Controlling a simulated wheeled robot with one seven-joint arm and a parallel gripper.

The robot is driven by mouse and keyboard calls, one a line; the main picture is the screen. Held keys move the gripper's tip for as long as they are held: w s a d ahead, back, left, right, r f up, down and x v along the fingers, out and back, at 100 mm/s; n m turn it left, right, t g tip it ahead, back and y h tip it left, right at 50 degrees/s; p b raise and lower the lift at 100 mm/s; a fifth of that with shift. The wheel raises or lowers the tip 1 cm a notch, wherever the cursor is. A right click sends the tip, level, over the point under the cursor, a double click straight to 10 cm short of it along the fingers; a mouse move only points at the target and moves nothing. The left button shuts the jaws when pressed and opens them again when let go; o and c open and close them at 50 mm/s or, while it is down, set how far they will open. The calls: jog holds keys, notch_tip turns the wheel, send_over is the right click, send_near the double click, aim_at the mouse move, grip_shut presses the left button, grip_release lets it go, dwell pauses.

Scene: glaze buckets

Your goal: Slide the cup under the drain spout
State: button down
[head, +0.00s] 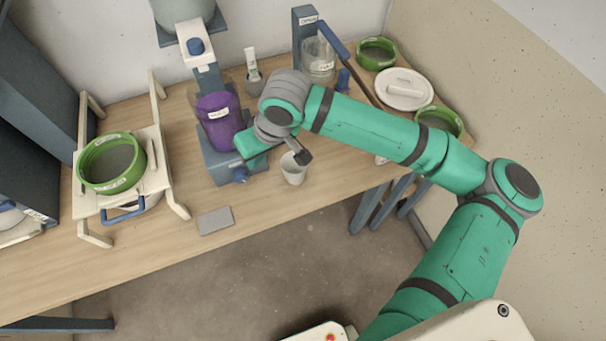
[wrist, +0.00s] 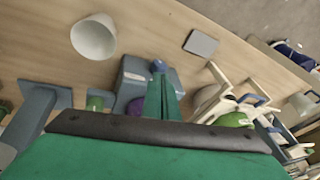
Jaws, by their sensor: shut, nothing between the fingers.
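The white cup (head: 293,172) stands upright on the wooden table, right of a blue-grey stand base (head: 212,168). It also shows at the upper left of the wrist view (wrist: 93,38), apart from my gripper. A purple labelled container (head: 218,122) sits on the base. A blue knob-like part (head: 240,175) juts from the base's front; I cannot tell whether it is the drain spout. My gripper (head: 243,148) is shut and empty beside the purple container, over the base. Its green fingers (wrist: 164,97) point at the base in the wrist view. The hand partly hides the container's right side.
A flat grey plate (head: 215,220) lies near the table's front edge. A green-rimmed sieve (head: 111,163) rests on a cream frame at left. A clear jar (head: 319,62), a white lid (head: 403,90) and green sieves (head: 377,53) stand at the back right. Table around the cup's front is clear.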

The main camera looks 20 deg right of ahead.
jog(key=s+d+f+m+g+h, duration=0.25)
jog(key=s+d, duration=0.35)
jog(key=d, duration=0.6)
jog(key=shift+n+h, duration=0.35)
jog(key=shift+h, duration=0.1)
notch_tip(320, 180, down, 9)
jog(key=shift+s+f, duration=0.1)
jog(key=shift+s, duration=0.05)
jog(key=w, duration=0.2)
jog(key=shift+w+a, duration=0.2)
jog(key=shift+w, duration=0.2)
jog(key=shift+w+a+r, duration=0.15)
jog(key=shift+w+r, duration=0.05)
jog(key=shift+w, duration=0.3)
jog(key=shift+w, duration=0.1)
jog(key=w, duration=0.4)
jog(key=w+a, duration=0.1)
jog(key=w, duration=0.4)
jog(key=w+a, duration=0.1)
jog(key=w, duration=0.3)
jog(key=shift+w, duration=0.3)
jog(key=shift+w+a, duration=0.15)
